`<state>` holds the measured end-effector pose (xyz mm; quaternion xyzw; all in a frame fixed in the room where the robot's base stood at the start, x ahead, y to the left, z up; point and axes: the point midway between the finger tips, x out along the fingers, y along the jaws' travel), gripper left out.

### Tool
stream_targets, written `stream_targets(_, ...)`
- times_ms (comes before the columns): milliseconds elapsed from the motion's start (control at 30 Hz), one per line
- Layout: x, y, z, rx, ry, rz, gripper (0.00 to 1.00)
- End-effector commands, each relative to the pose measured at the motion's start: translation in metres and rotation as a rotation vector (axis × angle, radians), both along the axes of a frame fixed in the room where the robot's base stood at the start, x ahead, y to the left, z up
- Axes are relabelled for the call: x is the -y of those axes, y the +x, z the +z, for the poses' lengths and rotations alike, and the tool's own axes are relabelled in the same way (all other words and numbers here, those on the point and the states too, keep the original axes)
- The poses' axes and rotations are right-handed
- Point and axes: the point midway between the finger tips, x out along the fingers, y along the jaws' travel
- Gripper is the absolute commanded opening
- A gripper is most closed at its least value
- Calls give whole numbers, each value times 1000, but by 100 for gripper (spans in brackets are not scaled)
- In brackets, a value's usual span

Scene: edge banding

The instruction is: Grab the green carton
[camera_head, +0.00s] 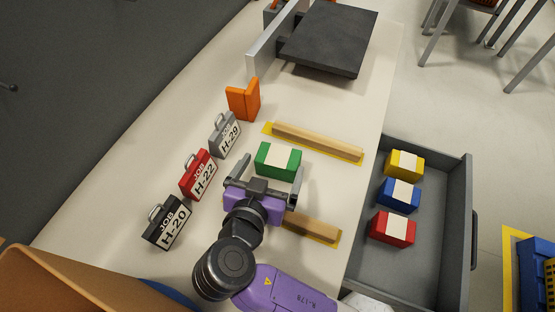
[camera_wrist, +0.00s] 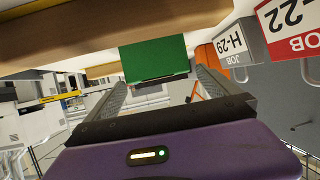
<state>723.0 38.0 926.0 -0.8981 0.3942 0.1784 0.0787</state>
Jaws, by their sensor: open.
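The green carton (camera_head: 277,160) with a white label on top sits on the pale bench in the head view, between two wooden strips. In the wrist view its green face (camera_wrist: 155,60) shows ahead, between my gripper's fingers. My gripper (camera_head: 268,172) is open, its two fingers apart and pointing toward the carton. In the wrist view the fingers (camera_wrist: 160,90) spread to either side of the carton. I cannot tell whether either finger touches it.
Job tags H-20 (camera_head: 166,222), H-22 (camera_head: 198,174) and H-29 (camera_head: 225,135) stand at left. An orange block (camera_head: 243,100) stands behind. Wooden strips (camera_head: 318,142) (camera_head: 313,226) lie nearby. An open drawer (camera_head: 428,262) holds yellow (camera_head: 404,164), blue (camera_head: 398,195) and red (camera_head: 392,228) cartons.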

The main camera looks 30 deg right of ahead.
Motion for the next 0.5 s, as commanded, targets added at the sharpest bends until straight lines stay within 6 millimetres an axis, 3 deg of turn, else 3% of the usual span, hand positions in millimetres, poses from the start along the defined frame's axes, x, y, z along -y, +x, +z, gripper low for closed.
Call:
stream_targets(300,31,24,-14,-2,-2,-1,100)
stream_targets(500,37,30,-19,-1,1,2,100)
